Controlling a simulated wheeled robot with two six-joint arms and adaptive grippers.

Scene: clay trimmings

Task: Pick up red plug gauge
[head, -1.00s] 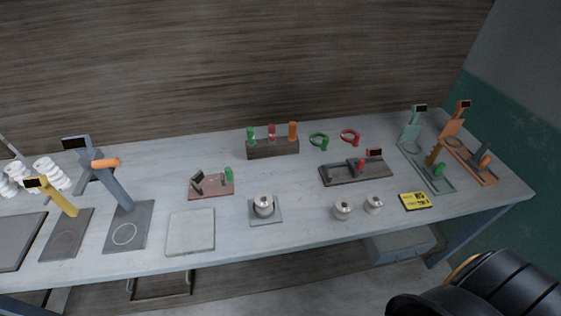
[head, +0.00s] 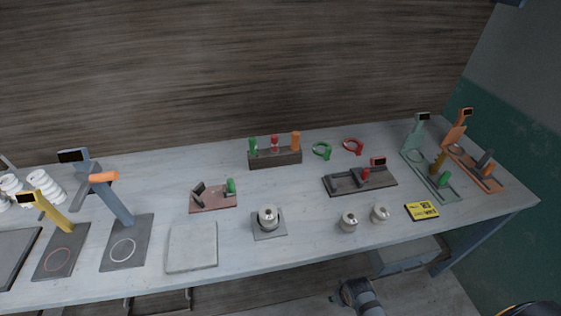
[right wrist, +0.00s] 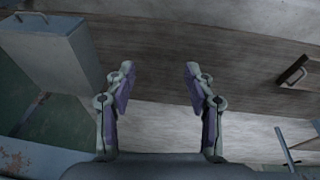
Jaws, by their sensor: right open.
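The red plug gauge (head: 274,142) stands upright in a dark wooden block (head: 275,159) at the back middle of the bench in the head view. A green plug (head: 253,146) stands left of it and an orange one (head: 295,141) right of it; its lower part is hidden in the block. My right gripper (right wrist: 158,82) is open with nothing between its fingers in the right wrist view. It is low, beside the bench's underside and well away from the block. My left gripper is not in view.
Green (head: 322,150) and red ring gauges (head: 353,147) lie right of the block. A dark fixture (head: 345,186), metal knobs (head: 349,222) and a yellow label (head: 421,210) are in front. A blue-grey box (right wrist: 50,45) hangs beside my right gripper. Bench space before the block is clear.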

